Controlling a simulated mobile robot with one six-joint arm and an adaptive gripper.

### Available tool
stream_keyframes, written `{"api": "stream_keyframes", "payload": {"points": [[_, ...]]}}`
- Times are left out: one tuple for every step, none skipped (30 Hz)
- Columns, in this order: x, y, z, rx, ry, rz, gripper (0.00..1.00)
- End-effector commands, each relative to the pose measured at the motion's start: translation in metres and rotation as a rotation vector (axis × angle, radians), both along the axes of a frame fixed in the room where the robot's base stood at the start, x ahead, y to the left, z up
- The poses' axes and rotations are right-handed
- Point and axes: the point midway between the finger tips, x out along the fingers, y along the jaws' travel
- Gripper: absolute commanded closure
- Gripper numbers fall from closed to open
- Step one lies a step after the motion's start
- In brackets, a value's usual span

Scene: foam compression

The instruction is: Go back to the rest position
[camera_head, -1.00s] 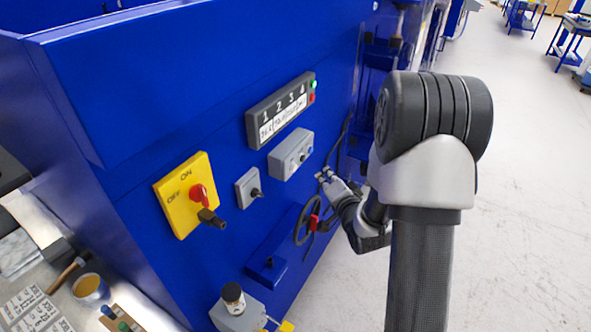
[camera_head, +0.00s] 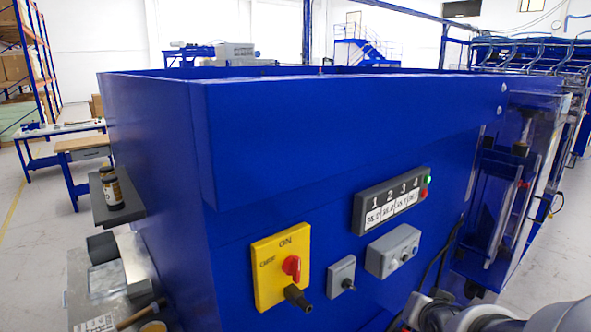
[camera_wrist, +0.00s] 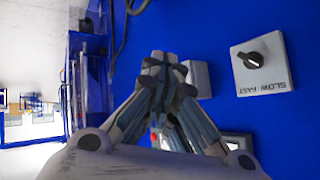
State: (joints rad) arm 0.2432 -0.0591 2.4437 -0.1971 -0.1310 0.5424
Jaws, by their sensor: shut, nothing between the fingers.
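My gripper (camera_wrist: 163,66) shows in the wrist view with its fingers together and nothing between them. It is near the blue machine's front panel; I cannot tell the exact gap. A grey box with a black SLOW/FAST knob (camera_wrist: 256,62) is to its right in that view. In the head view, part of my arm shows at the bottom right edge, and most of it is cut off. The blue machine (camera_head: 330,130) fills the middle, with a yellow ON/OFF switch plate (camera_head: 268,283) carrying a red knob.
A numbered panel (camera_head: 392,199) with green and red lights sits above a grey control box (camera_head: 393,250) and a small knob box (camera_head: 341,277). Bottles stand on a dark shelf (camera_head: 120,212) at left. Open floor (camera_head: 565,245) lies at right.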

Motion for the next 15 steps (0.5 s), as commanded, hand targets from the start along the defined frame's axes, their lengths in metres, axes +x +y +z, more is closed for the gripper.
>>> {"api": "stream_keyframes", "payload": {"points": [[-0.019, 0.013, -0.002, -0.033, 0.041, 0.037, 1.00], [-0.032, 0.020, -0.003, -0.050, 0.076, 0.060, 1.00], [-0.050, 0.029, -0.006, -0.073, 0.122, 0.092, 1.00], [-0.064, 0.036, -0.008, -0.086, 0.156, 0.118, 1.00], [-0.079, 0.043, -0.009, -0.099, 0.188, 0.146, 1.00], [-0.098, 0.052, -0.013, -0.114, 0.232, 0.185, 1.00], [-0.113, 0.058, -0.016, -0.125, 0.263, 0.216, 1.00], [-0.128, 0.065, -0.019, -0.134, 0.293, 0.247, 1.00], [-0.147, 0.072, -0.022, -0.143, 0.330, 0.288, 1.00], [-0.160, 0.078, -0.025, -0.150, 0.355, 0.317, 1.00], [-0.173, 0.082, -0.028, -0.156, 0.378, 0.346, 1.00], [-0.188, 0.088, -0.031, -0.162, 0.406, 0.382, 1.00], [-0.199, 0.092, -0.034, -0.166, 0.425, 0.406, 1.00], [-0.208, 0.095, -0.036, -0.168, 0.441, 0.427, 1.00], [-0.217, 0.098, -0.038, -0.171, 0.458, 0.453, 1.00]]}}
